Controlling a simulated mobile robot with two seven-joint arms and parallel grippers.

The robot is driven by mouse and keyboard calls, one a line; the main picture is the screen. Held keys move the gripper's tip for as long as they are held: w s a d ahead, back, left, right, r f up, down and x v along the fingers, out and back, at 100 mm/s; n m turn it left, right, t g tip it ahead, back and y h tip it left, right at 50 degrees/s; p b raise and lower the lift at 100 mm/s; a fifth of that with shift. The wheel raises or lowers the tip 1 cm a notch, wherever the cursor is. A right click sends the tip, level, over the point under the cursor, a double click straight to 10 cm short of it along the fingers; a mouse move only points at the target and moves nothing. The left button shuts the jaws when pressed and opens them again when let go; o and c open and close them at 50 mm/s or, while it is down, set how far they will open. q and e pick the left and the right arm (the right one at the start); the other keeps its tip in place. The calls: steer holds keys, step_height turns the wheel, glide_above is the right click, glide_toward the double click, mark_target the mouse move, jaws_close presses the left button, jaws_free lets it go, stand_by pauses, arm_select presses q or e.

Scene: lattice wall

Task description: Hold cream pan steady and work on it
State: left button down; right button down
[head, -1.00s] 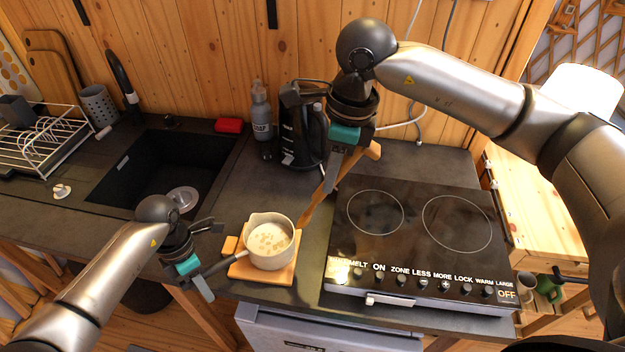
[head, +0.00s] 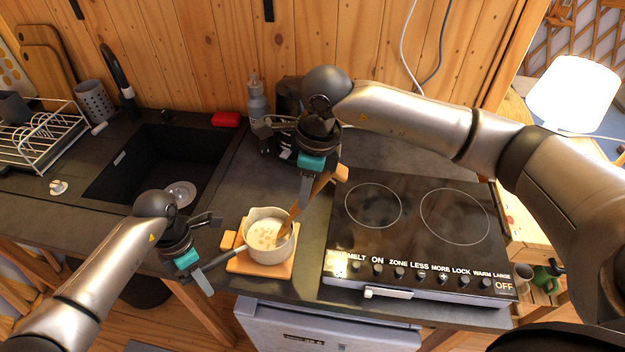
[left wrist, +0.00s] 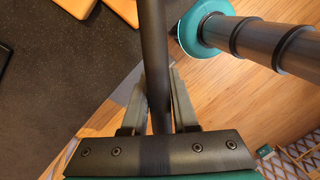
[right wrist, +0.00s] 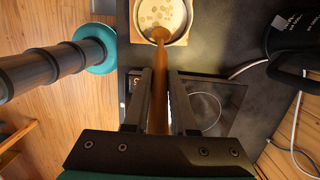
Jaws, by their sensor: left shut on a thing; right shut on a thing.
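The cream pan (head: 268,250) is a light saucepan with pale cream and light brown bits in it. It sits on a wooden board (head: 262,267) at the counter's front. My left gripper (head: 207,266) is shut on the pan's dark handle (left wrist: 152,60), left of the pan. My right gripper (head: 308,188) is shut on a wooden spoon (right wrist: 159,90), above and right of the pan. The spoon's lower end is inside the pan at the cream's right side, as the right wrist view shows; its tip is hidden in the cream (right wrist: 160,13).
A black hob (head: 415,235) stands right of the pan, its zones bare. A sink (head: 150,165) lies to the left, with a dish rack (head: 40,140) beyond. A soap bottle (head: 256,105) and a black kettle (head: 289,95) stand behind my right gripper.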

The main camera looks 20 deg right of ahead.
steer(key=shift+w+a+f, duration=0.15)
steer(key=shift+a+f, duration=0.05)
steer(key=shift+f, duration=0.4)
steer(key=shift+w+a+f, duration=0.15)
steer(key=shift+a+f, duration=0.05)
steer(key=shift+f, duration=0.4)
steer(key=shift+w+a+f, duration=0.15)
steer(key=shift+a+f, duration=0.05)
steer(key=shift+f, duration=0.4)
